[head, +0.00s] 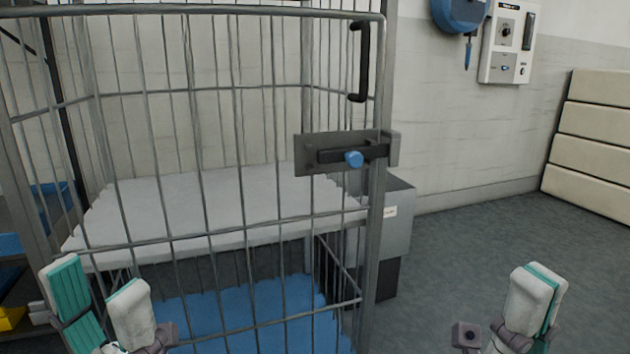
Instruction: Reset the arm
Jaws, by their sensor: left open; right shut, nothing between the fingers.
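My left gripper (98,278) is at the lower left of the head view, in front of the wire cage (375,220). Its two pale-padded fingers, one with a teal side, stand apart with nothing visible between them. My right gripper (540,284) is at the lower right, above the open grey floor. Its pale and teal fingers are pressed together and hold nothing. Both grippers point upward in the picture, well apart from each other. The lower parts of both arms are cut off by the bottom edge.
The cage front has a latch plate with a blue knob (354,159) and a black handle (363,62). Inside are a white shelf (210,205) and a blue base (250,310). A grey box (398,225) stands behind. Cream padded blocks (598,140) stand right. Floor between is clear.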

